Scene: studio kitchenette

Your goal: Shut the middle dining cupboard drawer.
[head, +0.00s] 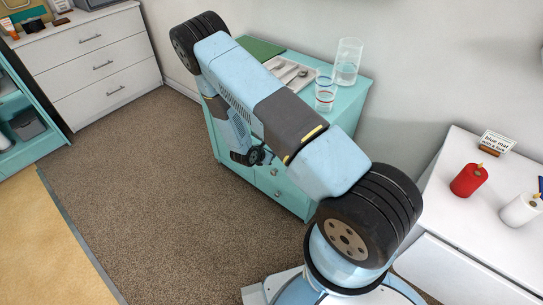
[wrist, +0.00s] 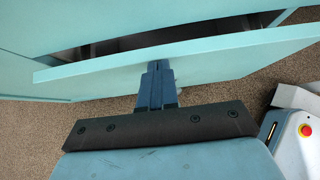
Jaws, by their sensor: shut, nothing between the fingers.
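The teal dining cupboard (head: 300,200) stands against the wall in the head view, its front partly hidden behind my arm. Two drawer knobs show low on its front. In the wrist view a teal drawer front (wrist: 225,55) stands out from the cupboard, with a dark gap behind it. Which drawer this is cannot be told from that view alone. My gripper (wrist: 158,72) is shut and empty, its fingertips at the outer face of this drawer front. They look touching or very close. In the head view my gripper (head: 250,156) is in front of the cupboard, partly hidden.
A cutlery tray (head: 292,73), a glass (head: 326,95), a jug (head: 347,62) and a green mat (head: 262,48) are on the cupboard top. A white table with candles (head: 468,180) stands at right. White drawers (head: 95,65) stand back left. Carpet (head: 150,180) left of the cupboard is clear.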

